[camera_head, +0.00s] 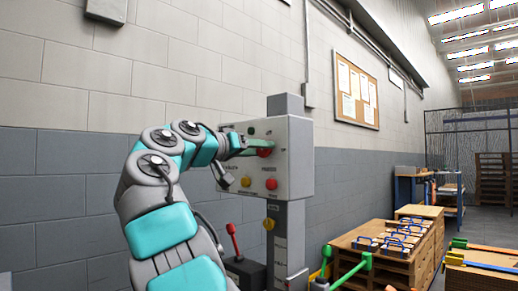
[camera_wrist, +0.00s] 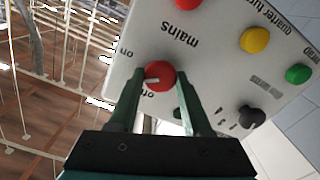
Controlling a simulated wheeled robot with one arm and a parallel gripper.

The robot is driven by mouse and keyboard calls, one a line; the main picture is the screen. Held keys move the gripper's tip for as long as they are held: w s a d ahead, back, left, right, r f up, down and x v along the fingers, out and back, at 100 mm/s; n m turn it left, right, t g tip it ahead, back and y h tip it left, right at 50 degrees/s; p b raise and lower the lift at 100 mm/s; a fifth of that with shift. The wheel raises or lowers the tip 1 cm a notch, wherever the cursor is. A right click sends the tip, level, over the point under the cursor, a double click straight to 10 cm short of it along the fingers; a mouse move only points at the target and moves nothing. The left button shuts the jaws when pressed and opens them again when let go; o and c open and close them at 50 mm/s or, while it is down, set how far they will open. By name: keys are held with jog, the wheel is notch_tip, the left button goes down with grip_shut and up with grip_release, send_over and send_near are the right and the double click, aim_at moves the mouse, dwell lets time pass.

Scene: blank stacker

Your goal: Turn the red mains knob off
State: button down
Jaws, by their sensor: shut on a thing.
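The red mains knob (camera_wrist: 159,77) is on a light grey control panel (camera_wrist: 215,65), with "mains", "on" and "off" printed near it. My gripper (camera_wrist: 159,80) has one finger on each side of the knob and is shut on it. A white mark on the knob points to the left and slightly down in the wrist view, toward the side of the "off" label. In the head view the knob (camera_head: 265,152) is partly hidden by my gripper (camera_head: 255,146), which reaches the panel from the left.
The wrist view shows a yellow button (camera_wrist: 255,40), a green button (camera_wrist: 298,74) and a black knob (camera_wrist: 251,117) on the same panel. A wooden crate (camera_head: 385,262) stands to the right.

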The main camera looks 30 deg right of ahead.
jog(key=shift+r, duration=0.1)
jog(key=shift+w+a+f+n+p, duration=0.1)
jog(key=shift+n+p, duration=1.75)
jog(key=shift+n, duration=1)
jog(key=shift+f+n+p, duration=0.1)
jog(key=shift+n+p, duration=1.7)
jog(key=shift+n, duration=1.05)
jog(key=shift+c, duration=1.7)
grip_release()
jog(key=shift+a, duration=0.15)
